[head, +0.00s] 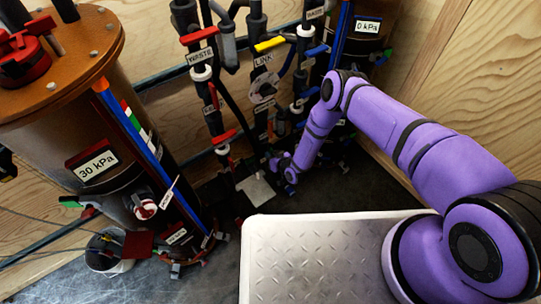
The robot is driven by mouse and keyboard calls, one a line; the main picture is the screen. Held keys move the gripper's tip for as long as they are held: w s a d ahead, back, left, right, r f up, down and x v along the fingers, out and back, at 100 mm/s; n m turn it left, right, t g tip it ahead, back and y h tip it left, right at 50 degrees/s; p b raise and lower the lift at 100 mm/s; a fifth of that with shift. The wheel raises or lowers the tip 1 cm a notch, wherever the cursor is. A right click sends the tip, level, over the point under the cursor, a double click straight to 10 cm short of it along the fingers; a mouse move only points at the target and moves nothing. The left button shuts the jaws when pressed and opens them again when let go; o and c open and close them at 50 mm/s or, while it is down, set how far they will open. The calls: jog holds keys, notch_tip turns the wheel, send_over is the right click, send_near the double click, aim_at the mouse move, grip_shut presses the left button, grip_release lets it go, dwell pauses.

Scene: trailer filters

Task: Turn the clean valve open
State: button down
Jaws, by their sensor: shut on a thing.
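My gripper (275,164) is low at the foot of the upright pipes, at the end of my purple arm. It is shut on a small part of the low pipework. My wrist hides most of that part, and I cannot tell whether it is the clean valve's handle. A pipe (212,110) with a red handle carries a small label that is too blurred to read for certain. No label in view reads clearly as clean.
A large brown tank (80,140) marked 30 kPa stands at left. Pipes labelled WASTE (200,57) and LINK (263,60) rise behind my gripper, with red, yellow and blue handles. A 0 kPa gauge (367,26) is at upper right. A white bucket (103,262) stands lower left.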

jog(key=shift+n+h, duration=0.5)
jog(key=shift+n, duration=0.1)
dwell(0.3)
jog(key=c, duration=1.2)
grip_release()
jog(key=shift+o, duration=0.2)
jog(key=shift+s, duration=0.1)
jog(key=v, duration=1)
jog(key=shift+s+d, duration=0.25)
jog(key=shift+s, duration=0.1)
jog(key=shift+f, duration=0.1)
